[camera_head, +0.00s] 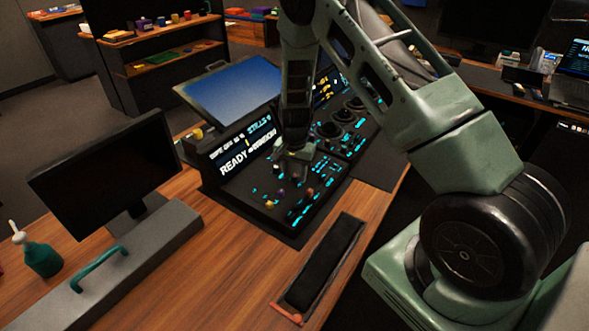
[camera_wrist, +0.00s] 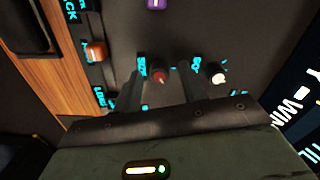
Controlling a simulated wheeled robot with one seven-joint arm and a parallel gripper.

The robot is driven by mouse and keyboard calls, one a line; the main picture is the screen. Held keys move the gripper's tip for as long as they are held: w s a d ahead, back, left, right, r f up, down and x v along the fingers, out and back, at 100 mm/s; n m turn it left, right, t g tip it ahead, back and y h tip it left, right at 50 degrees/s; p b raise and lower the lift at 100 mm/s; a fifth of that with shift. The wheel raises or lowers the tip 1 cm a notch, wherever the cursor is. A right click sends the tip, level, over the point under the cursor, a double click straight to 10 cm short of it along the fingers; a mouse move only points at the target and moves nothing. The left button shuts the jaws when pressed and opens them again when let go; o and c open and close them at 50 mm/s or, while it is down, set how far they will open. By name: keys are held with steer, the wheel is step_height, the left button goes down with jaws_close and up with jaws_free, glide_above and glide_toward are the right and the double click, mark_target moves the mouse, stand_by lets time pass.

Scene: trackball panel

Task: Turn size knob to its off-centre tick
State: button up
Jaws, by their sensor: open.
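The size knob (camera_wrist: 159,76) is a small dark red knob with a lighter pointer mark. A blue label that seems to read SIZE is beside it in the wrist view. My gripper (camera_wrist: 163,84) is open, with one finger on each side of this knob; I cannot tell whether either finger touches it. In the head view my gripper (camera_head: 292,168) points down at the dark control panel (camera_head: 262,220), and the size knob cannot be made out there. The tick marks around the knob are too small and dark to read.
A white knob (camera_wrist: 217,73) sits just right of my fingers, an orange knob (camera_wrist: 95,50) to the left and a purple knob (camera_wrist: 157,4) above. A lit display (camera_head: 247,148) stands behind the panel. A black pad (camera_head: 326,262) lies on the wooden desk in front.

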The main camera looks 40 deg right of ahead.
mark_target(294, 175)
step_height(294, 175, up, 17)
steer(key=b, duration=0.1)
steer(key=shift+r, duration=0.2)
stand_by(0.6)
steer(key=s+a+r+n+y, duration=0.15)
steer(key=s+a+n, duration=0.3)
steer(key=a, duration=0.45)
steer(key=s+a+r+n, duration=0.3)
steer(key=s+a, duration=0.3)
steer(key=a, duration=0.4)
steer(key=s+a+r+n, duration=0.1)
steer(key=s+a+n, duration=0.2)
steer(key=s, duration=0.7)
steer(key=s+a+n, duration=0.4)
steer(key=s+n, duration=0.4)
steer(key=s, duration=0.2)
steer(key=shift+s+r+h, duration=0.4)
steer(key=shift+h, duration=0.05)
